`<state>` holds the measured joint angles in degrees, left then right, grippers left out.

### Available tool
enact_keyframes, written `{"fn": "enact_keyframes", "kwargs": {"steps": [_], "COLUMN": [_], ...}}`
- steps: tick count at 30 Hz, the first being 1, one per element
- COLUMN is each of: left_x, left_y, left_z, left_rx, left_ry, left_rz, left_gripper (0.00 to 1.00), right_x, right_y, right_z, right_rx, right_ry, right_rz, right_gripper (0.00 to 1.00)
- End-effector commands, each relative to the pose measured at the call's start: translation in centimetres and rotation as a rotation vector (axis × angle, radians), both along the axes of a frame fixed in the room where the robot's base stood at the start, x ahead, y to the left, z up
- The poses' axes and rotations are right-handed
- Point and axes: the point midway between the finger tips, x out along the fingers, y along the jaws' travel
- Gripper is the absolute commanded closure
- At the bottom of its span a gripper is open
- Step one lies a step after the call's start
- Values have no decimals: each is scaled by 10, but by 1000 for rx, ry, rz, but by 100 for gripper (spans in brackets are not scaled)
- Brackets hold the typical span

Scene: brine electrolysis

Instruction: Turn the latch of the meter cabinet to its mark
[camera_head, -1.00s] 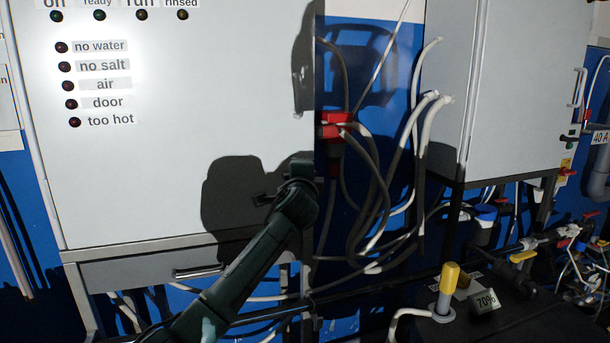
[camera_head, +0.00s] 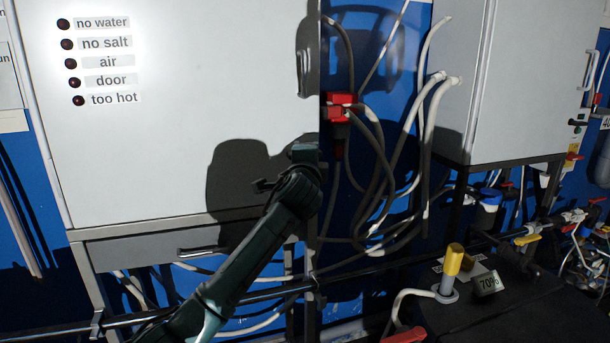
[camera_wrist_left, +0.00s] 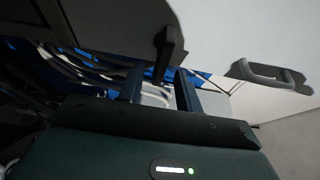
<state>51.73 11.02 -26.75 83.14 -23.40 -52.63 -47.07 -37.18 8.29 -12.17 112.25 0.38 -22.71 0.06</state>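A large pale cabinet (camera_head: 160,140) with several dark red lamps and labels fills the left of the head view. I cannot tell whether it is the meter cabinet; no name shows. My left gripper (camera_head: 296,182) is at its lower right edge, and its fingertips are not clear there. A dark upright bar (camera_wrist_left: 170,45), possibly the latch, stands just ahead of the fingers at the cabinet's edge; contact is not clear. No mark is readable. My right gripper is out of view.
A grey handle (camera_wrist_left: 262,74) juts from the pale face in the wrist view. Hoses (camera_head: 385,190) and red plugs (camera_head: 341,106) hang right of the cabinet. A second cabinet (camera_head: 530,85) stands at right. A yellow-topped post (camera_head: 453,262) stands on a dark bench.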

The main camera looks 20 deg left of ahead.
Motion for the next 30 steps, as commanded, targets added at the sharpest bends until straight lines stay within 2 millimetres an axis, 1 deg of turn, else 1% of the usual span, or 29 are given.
{"fn": "enact_keyframes", "kwargs": {"steps": [1,3,9,12,15,19,27,29,30], "left_x": [-10,-24,-61,-75,-85,-91,-92,-92,-92], "left_y": [-2,-5,-13,-16,-17,-18,-19,-19,-19], "left_z": [-3,-3,-2,-1,-1,-1,0,-2,-7], "left_rx": [0,-1,0,0,1,2,1,-2,-10], "left_ry": [-2,-1,-1,-1,0,1,1,4,10], "left_rz": [-2,-3,-2,-2,-1,0,0,-1,-6], "left_gripper": [65,65,65,65,65,65,65,65,65], "right_x": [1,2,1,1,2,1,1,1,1], "right_y": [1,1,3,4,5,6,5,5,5], "right_z": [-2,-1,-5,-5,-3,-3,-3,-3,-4], "right_rx": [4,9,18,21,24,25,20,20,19], "right_ry": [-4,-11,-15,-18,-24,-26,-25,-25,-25], "right_rz": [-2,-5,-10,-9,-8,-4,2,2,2], "right_gripper": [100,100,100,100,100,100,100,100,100]}}
